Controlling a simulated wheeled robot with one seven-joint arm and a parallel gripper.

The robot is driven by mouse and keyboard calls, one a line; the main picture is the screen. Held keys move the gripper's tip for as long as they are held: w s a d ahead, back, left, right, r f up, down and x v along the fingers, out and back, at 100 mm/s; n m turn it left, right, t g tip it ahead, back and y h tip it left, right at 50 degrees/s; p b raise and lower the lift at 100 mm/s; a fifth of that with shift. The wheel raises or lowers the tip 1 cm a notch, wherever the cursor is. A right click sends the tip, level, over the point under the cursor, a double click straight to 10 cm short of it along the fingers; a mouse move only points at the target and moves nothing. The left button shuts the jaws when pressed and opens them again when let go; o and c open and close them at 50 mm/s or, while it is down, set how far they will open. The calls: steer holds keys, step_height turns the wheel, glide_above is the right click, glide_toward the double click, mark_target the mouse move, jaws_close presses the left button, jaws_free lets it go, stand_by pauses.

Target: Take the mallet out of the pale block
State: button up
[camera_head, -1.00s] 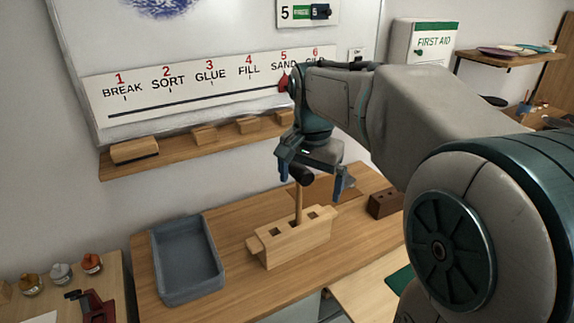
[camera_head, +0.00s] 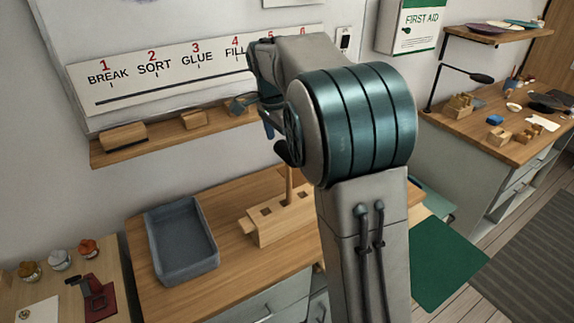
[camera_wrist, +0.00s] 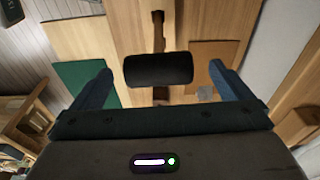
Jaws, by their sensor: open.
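The pale block (camera_head: 262,236) stands on the wooden bench, with square holes in its top. The mallet's handle (camera_head: 289,187) rises upright from one of them. Its black head (camera_head: 283,153) is partly hidden by my arm in the head view. In the wrist view the mallet head (camera_wrist: 158,70) lies across the middle, with the pale block (camera_wrist: 130,30) below it. My gripper (camera_wrist: 160,72) is open, with one blue finger on each side of the head and a visible gap on both sides. In the head view only one finger shows clearly.
A grey tray (camera_head: 158,248) sits left of the block. A wall shelf (camera_head: 165,147) with small wooden blocks runs behind the bench. A green mat (camera_head: 445,262) lies at the right. A side table (camera_head: 60,290) with small jars stands at the left.

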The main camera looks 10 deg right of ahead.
mark_target(288, 157)
steer(key=shift+w+d+f+p, duration=0.1)
steer(key=shift+d+f+p, duration=0.15)
steer(key=shift+f, duration=0.7)
steer(key=shift+d+f+p, duration=0.1)
steer(key=shift+d+f, duration=0.15)
steer(key=shift+f, duration=0.65)
steer(key=shift+w+d+f+p, duration=0.1)
steer(key=shift+d+f+p, duration=0.15)
steer(key=shift+f, duration=0.7)
steer(key=c, duration=1.2)
